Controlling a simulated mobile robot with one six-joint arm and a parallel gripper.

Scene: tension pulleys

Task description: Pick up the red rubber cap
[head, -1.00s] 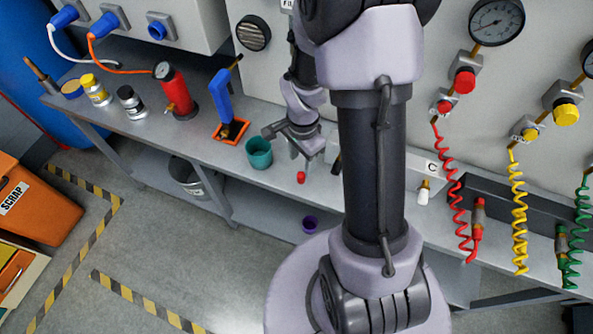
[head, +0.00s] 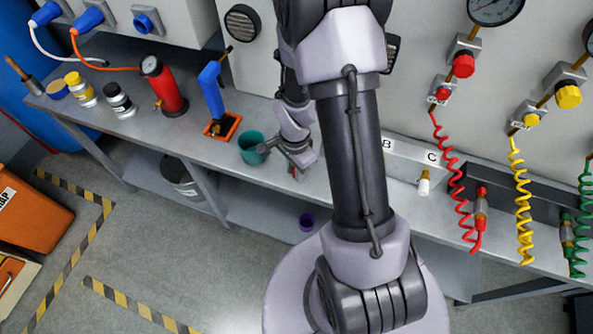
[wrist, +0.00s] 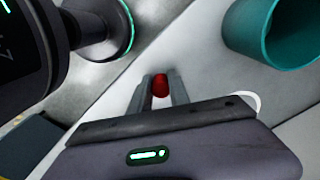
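The red rubber cap (wrist: 160,85) sits between the two fingertips of my gripper (wrist: 160,89) in the wrist view. The fingers stand on either side of it, with little or no gap. Whether they press on it I cannot tell. In the head view my gripper (head: 293,171) points down at the grey bench, and only a small bit of red shows at its fingertips. The rest of the cap is hidden there by the gripper.
A teal cup (head: 251,149) stands on the bench just left of my gripper; it also shows in the wrist view (wrist: 248,38). An orange holder with a blue-handled tool (head: 210,88) is further left. Coiled hoses hang at the right.

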